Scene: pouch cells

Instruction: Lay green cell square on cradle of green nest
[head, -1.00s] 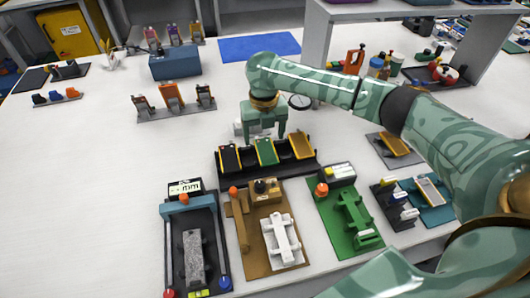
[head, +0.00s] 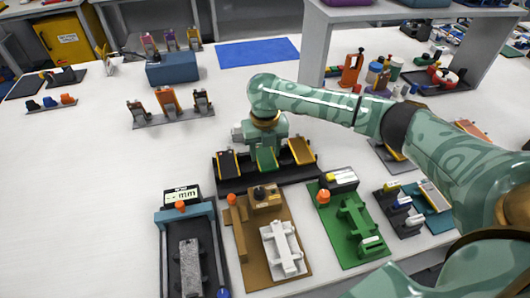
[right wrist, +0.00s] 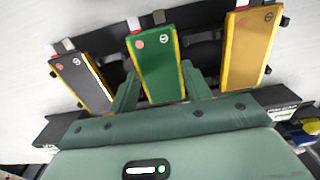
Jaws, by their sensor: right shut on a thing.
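The green cell (head: 267,159) leans in the middle place of a dark rack (head: 232,184), between a black cell (head: 228,163) and a yellow cell (head: 301,151). My right gripper (head: 266,146) is down over the green cell and shut on it. In the right wrist view the green cell (right wrist: 158,65) stands between the two fingers (right wrist: 160,92). I cannot tell whether it is clear of the rack. The green nest (head: 343,251) is a green plate at the right front. Its raised green cradle (head: 357,218) is empty. My left gripper is not in view.
Left of the green nest are a brown nest (head: 262,262) with a white cradle (head: 283,249) and a gauge with a display (head: 182,195). A small dark stand (head: 398,213) is to its right. My right arm spans the right side.

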